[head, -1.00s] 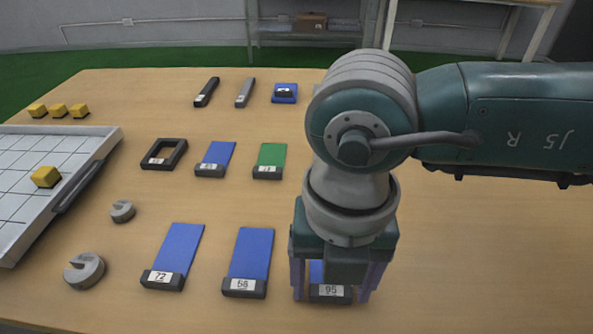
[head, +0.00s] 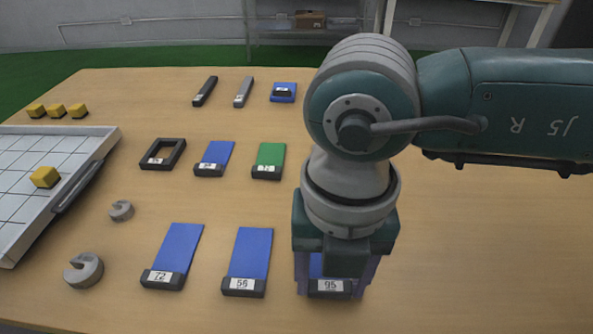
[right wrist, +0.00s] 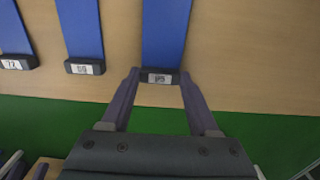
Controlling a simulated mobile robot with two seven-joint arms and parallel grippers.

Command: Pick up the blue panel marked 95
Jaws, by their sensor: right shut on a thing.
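The blue panel marked 95 (head: 330,286) has a dark front bar with a white label. My right gripper (head: 335,290) is shut on it, with a finger at each side of the bar. The gripper and wrist hide most of the panel in the head view. The right wrist view shows the blue panel (right wrist: 165,35) stretching away from the fingers (right wrist: 157,88). It seems barely raised; any gap to the table cannot be made out. My left gripper is not in view.
Blue panels marked 72 (head: 178,250) and 56 (head: 250,252) lie to the left. A green panel (head: 270,157), another blue panel (head: 217,155) and a black frame (head: 176,154) lie behind. Grey slotted weights (head: 84,271) and a white gridded board (head: 30,215) are at left. The table's right side is clear.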

